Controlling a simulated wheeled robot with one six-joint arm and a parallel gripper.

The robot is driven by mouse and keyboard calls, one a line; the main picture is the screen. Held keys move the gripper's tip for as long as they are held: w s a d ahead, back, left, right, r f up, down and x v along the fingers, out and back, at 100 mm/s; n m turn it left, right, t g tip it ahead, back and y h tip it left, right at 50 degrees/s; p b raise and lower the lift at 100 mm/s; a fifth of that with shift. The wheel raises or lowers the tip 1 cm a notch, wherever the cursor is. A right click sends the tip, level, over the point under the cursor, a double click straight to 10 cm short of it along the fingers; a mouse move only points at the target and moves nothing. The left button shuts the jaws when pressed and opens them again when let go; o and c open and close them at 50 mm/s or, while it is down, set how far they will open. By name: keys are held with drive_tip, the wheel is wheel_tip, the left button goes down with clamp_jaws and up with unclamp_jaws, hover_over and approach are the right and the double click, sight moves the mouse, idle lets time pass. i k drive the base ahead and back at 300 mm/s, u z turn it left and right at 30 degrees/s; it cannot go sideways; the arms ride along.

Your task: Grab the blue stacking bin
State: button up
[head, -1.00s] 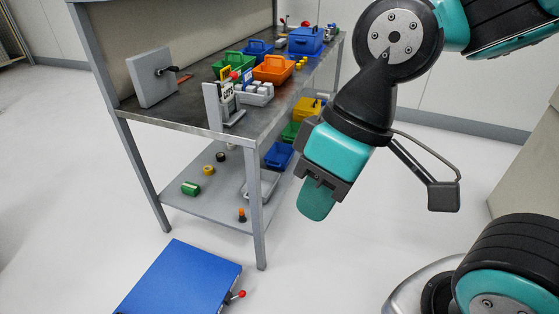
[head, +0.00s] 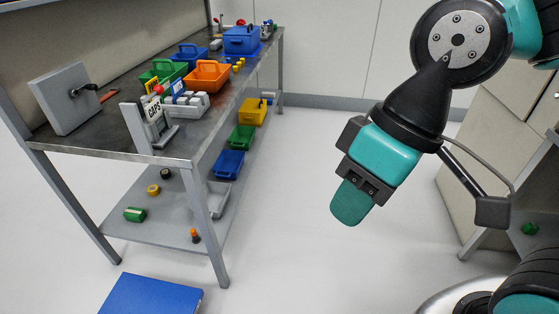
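Several blue containers show in the head view. A blue open bin (head: 229,163) sits at the right end of the lower shelf, in line with a green bin (head: 242,138) and a yellow bin (head: 253,112). Another blue bin (head: 188,54) stands on the bench top behind a green one. A larger blue box (head: 241,40) stands farther back on the top. My gripper (head: 352,203) hangs over open floor to the right of the bench, pointing down, apart from all bins. Its teal fingertip is seen from one side, so its opening is hidden. No held thing shows.
The steel bench (head: 115,130) has a front leg (head: 211,230) near the lower-shelf bins. An orange bin (head: 208,75) and a small sign stand on top. A blue panel (head: 150,296) is low at the front left. The floor between bench and right-hand cabinet is clear.

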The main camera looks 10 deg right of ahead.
sight(229, 163)
drive_tip(key=z, duration=0.75)
drive_tip(key=i, duration=3.85)
drive_tip(key=u, duration=2.95)
